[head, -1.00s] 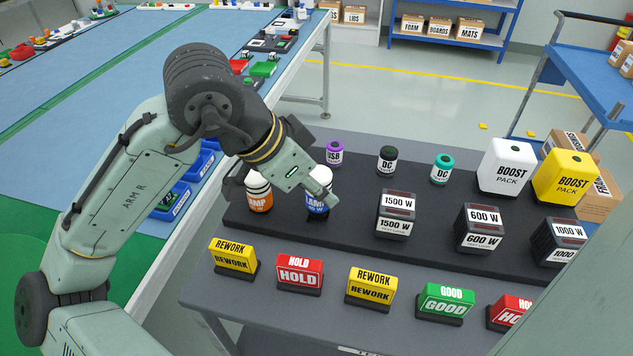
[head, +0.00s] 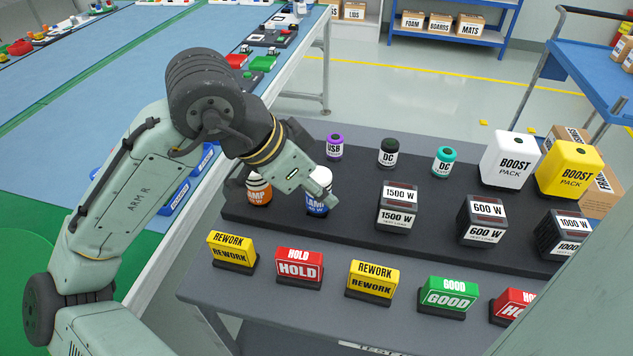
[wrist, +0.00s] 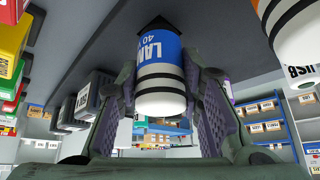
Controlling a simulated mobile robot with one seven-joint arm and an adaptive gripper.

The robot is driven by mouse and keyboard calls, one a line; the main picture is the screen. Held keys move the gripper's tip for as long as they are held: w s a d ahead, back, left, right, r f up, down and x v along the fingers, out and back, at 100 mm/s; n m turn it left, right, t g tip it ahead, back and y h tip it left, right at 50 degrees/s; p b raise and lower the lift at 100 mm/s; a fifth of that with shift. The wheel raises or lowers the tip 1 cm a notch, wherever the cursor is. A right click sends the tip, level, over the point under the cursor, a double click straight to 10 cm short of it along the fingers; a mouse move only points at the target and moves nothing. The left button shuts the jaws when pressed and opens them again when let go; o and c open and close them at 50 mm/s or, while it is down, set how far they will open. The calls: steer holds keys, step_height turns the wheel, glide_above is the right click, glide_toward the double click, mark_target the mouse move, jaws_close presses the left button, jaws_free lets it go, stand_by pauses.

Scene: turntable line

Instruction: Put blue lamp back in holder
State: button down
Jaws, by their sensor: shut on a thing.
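The blue lamp (head: 318,206), white and blue with dark bands and "LAMP 40 W" lettering, is upright at the left part of the black holder board (head: 345,225). My gripper (head: 318,182) reaches over it from the upper left and is shut on its white top. In the wrist view the lamp (wrist: 160,72) is between the two finger pads of my gripper (wrist: 160,95). Its dark base end is at the dark board surface there. I cannot tell whether it is fully seated, as its holder spot is hidden.
An orange lamp (head: 259,190) stands close to the left. A purple USB piece (head: 335,147) and a black DC piece (head: 388,153) stand behind. A 1500 W block (head: 397,206) is to the right. Rework (head: 233,251) and Hold (head: 299,268) signs line the front.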

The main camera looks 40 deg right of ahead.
steer(key=shift+f, duration=0.3)
steer(key=c, duration=1)
jaws_free()
steer(key=shift+c, duration=0.2)
steer(key=v, duration=1.2)
